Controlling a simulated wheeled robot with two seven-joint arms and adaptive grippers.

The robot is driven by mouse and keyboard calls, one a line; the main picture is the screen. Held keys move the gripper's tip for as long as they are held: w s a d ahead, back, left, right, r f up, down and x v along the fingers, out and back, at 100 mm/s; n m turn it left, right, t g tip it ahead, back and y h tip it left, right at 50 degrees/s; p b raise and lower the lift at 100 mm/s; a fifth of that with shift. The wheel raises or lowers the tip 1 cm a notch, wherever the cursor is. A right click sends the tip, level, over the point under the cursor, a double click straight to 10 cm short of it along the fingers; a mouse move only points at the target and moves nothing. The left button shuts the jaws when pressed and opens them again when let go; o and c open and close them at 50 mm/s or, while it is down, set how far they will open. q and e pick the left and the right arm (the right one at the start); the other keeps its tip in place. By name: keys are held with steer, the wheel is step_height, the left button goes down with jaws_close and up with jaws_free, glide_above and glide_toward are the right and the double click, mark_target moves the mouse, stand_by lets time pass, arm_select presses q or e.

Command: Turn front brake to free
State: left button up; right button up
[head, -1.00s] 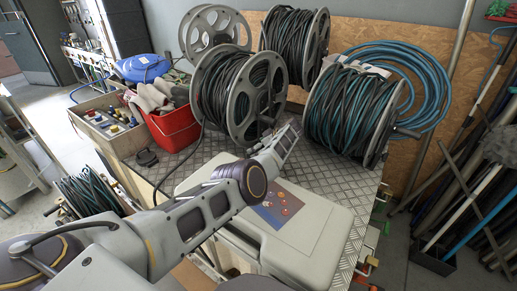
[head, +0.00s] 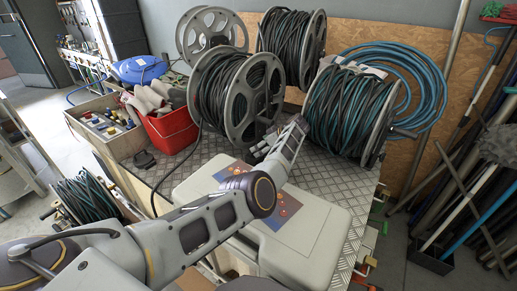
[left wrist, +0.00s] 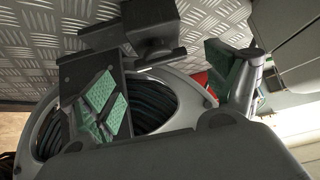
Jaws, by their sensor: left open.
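The front reel (head: 238,98), grey-flanged and wound with dark hose, stands on the tread plate. Its rim and hose also show in the left wrist view (left wrist: 155,112). My left gripper (head: 266,147) is low beside that reel's base, partly hidden by my own arm. In the left wrist view my gripper (left wrist: 172,85) is open, its green-padded fingers well apart. A dark blocky part (left wrist: 150,32) shows beyond the fingers; I cannot tell whether it is the brake. A small red patch (left wrist: 206,88) shows between the fingers. My right gripper is not in view.
A teal-and-black hose reel (head: 350,112) stands to the right, another reel (head: 291,45) behind. A red bucket (head: 172,132) and a parts box (head: 122,140) are at left. A grey case (head: 315,225) lies in front, under my arm. Bare tread plate (head: 335,180) shows at right.

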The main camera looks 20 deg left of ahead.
arm_select(q)
steer(key=v, duration=0.7)
steer(key=shift+d+r, duration=0.25)
steer(key=shift+r, duration=0.05)
steer(key=shift+s, duration=0.1)
